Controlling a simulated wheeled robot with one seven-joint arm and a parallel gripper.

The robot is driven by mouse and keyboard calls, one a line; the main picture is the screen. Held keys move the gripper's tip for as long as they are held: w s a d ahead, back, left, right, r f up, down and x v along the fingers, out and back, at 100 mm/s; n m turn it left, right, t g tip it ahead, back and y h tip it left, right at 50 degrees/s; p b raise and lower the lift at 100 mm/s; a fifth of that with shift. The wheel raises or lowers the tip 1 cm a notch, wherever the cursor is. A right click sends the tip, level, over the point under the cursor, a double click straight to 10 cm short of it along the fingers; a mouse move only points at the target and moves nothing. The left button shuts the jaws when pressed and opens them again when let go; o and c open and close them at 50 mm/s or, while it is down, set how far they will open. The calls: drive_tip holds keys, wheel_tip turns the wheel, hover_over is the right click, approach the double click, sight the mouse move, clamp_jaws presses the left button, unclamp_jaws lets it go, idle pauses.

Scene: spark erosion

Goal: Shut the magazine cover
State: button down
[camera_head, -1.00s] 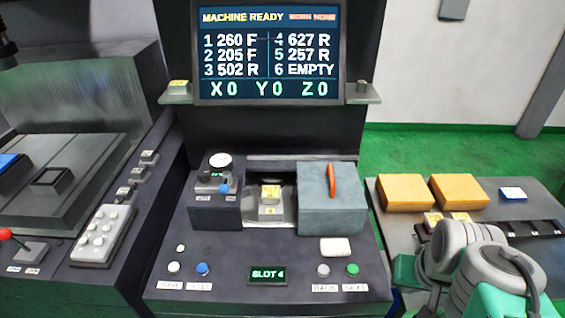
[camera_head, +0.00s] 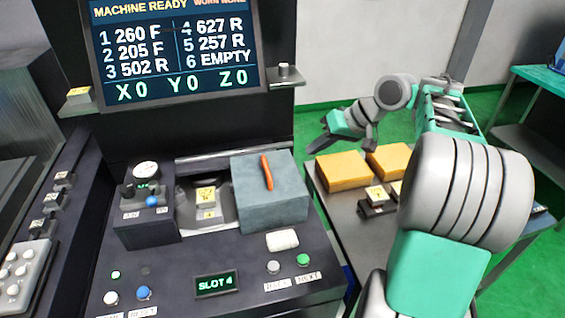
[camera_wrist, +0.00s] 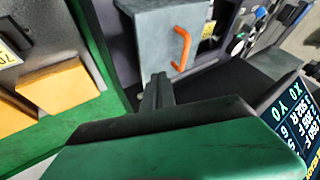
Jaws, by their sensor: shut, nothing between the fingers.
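The magazine cover (camera_head: 268,196) is a blue-grey box with an orange handle (camera_head: 267,172) on the machine's sloped console. It stands at the right of the magazine opening (camera_head: 222,214), where a holder with a yellow label (camera_head: 206,195) is exposed. The cover (camera_wrist: 168,45) and its orange handle (camera_wrist: 182,48) also show in the wrist view, beyond my fingers. My gripper (camera_head: 345,124) is raised to the right of the cover, above the side bench, apart from it. In the wrist view my gripper (camera_wrist: 158,88) is shut and empty.
The side bench holds yellow blocks (camera_head: 343,171) and a labelled holder (camera_head: 376,197). A gauge block (camera_head: 147,205) stands left of the opening. Buttons and a "SLOT 4" display (camera_head: 215,284) are in front. The screen (camera_head: 178,50) rises behind.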

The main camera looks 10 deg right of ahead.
approach(278, 178)
drive_tip(key=w, duration=0.1)
drive_tip(key=w+f, duration=0.2)
drive_tip(key=shift+w+a+b, duration=0.2)
drive_tip(key=shift+w+b, duration=0.1)
drive_tip(key=shift+w, duration=0.05)
drive_tip(key=a, duration=0.3)
drive_tip(key=shift+w+a+p, duration=0.2)
drive_tip(key=shift+a+p, duration=0.1)
drive_tip(key=shift+p, duration=0.05)
drive_tip(key=shift+a, duration=0.3)
drive_tip(key=shift+a, duration=0.1)
